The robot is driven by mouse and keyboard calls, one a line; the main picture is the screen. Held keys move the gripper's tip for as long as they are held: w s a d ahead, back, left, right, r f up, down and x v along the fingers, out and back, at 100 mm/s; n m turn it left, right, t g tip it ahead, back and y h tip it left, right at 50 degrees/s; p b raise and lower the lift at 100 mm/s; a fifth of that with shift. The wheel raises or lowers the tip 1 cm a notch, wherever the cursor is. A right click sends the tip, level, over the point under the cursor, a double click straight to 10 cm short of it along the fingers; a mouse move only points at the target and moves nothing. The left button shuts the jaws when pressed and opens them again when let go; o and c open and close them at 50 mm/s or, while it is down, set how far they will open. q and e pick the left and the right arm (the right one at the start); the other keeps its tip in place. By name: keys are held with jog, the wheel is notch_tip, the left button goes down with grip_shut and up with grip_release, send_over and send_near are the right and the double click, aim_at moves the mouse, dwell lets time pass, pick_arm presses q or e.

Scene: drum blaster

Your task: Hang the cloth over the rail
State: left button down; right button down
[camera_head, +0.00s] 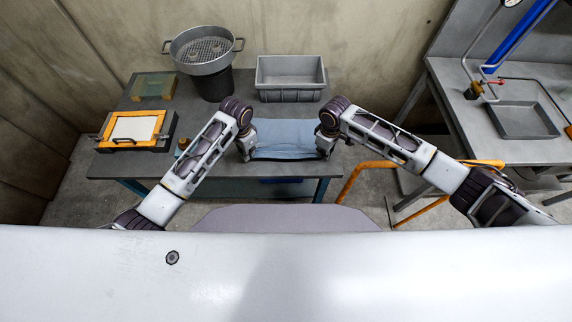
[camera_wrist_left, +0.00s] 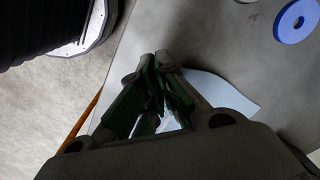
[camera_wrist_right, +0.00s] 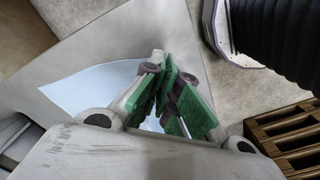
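The light blue cloth (camera_head: 285,136) spans the space between my two grippers at the front of the grey table. It also shows in the left wrist view (camera_wrist_left: 228,94) and the right wrist view (camera_wrist_right: 88,88). My left gripper (camera_head: 246,153) is at the cloth's left end, its fingertips closed together on the cloth's edge. My right gripper (camera_head: 325,152) is at the right end, likewise closed on the edge. The fingers hide the gripped parts. An orange tubular rail (camera_head: 350,182) stands on the floor right of the table, partly hidden behind my right arm.
On the table (camera_head: 110,164) are a grey tub (camera_head: 290,92), a round sieve pan (camera_head: 203,52) on a dark bucket, and an orange-framed screen (camera_head: 135,128). A blue ring (camera_wrist_left: 295,18) lies beyond the cloth. A workbench (camera_head: 470,140) with a tray stands right. A wooden pallet (camera_wrist_right: 290,135) is below.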

pick_arm(q)
jog(key=shift+a+r, duration=0.1)
jog(key=shift+r, duration=0.05)
pick_arm(e)
jog(key=shift+d+r, duration=0.1)
jog(key=shift+r, duration=0.05)
